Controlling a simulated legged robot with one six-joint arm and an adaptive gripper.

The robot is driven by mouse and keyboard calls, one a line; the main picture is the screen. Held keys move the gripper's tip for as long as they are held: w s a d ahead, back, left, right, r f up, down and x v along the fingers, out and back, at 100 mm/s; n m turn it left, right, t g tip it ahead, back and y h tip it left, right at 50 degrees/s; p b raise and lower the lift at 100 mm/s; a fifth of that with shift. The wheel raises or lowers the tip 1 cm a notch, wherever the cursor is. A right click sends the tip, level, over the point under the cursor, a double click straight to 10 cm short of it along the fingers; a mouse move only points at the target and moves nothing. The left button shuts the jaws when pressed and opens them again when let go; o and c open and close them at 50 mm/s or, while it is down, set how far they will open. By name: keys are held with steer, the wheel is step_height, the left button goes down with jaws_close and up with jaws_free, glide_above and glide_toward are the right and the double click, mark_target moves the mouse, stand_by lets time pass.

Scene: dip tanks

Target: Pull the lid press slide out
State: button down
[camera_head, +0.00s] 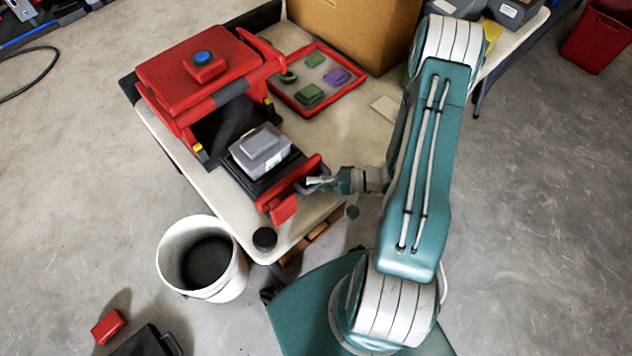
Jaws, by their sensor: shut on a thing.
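The lid press (202,72) is a red housing with a blue button on top, standing on the table at the left. Its dark slide (244,180) sticks out of the front toward the table's near edge. A grey lidded box (261,150) sits on the slide. A red handle bar (290,184) runs across the slide's front end. My gripper (312,185) reaches in from the right and is shut on the handle at its right part. The fingertips are small here, and their exact contact is hard to see.
A red tray (352,91) with several coloured blocks lies behind the press, near a cardboard box (352,30). A black round knob (264,238) is at the table's near corner. A white bucket (202,258) stands on the floor below.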

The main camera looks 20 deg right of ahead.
steer(key=shift+f, duration=0.15)
steer(key=c, duration=0.9)
jaws_free()
steer(key=shift+o, duration=0.2)
steer(key=v, duration=1.2)
